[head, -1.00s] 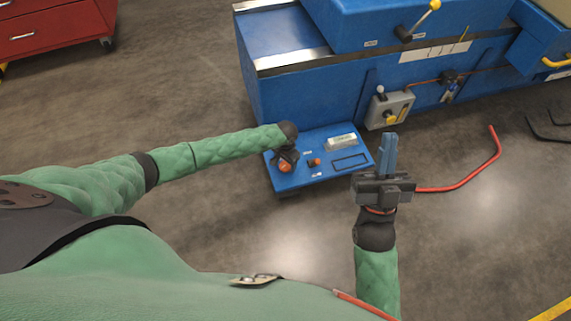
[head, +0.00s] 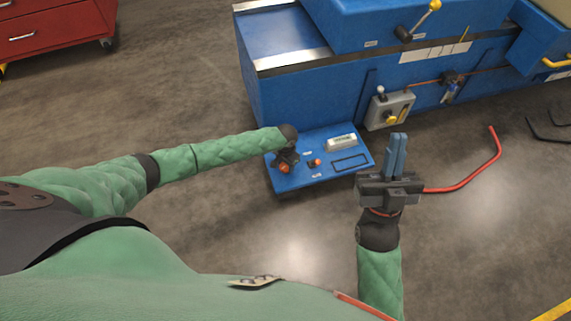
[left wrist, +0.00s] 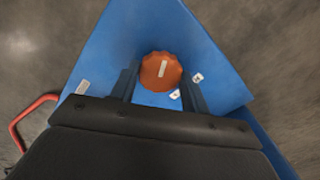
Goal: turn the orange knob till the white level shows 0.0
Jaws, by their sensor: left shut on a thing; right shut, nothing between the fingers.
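The orange knob (head: 284,169) sits at the left of the low blue panel (head: 328,179). In the left wrist view the knob (left wrist: 153,78) is round and ribbed, with a pale pointer line that leans slightly. My left gripper (head: 287,159) is over the knob and shut on it, one dark finger on each side. The white level (head: 342,142) is a pale bar at the back of the panel; its reading is too small to make out. My right gripper (head: 397,152) is shut and empty, its blue fingers pointing up in the picture, right of the panel.
A smaller orange knob (head: 316,162) is right of the held one. Behind the panel stands a big blue machine (head: 305,95) with a grey switch box (head: 389,110). A bent red bar (head: 475,180) is right of my right gripper. Open floor lies in front.

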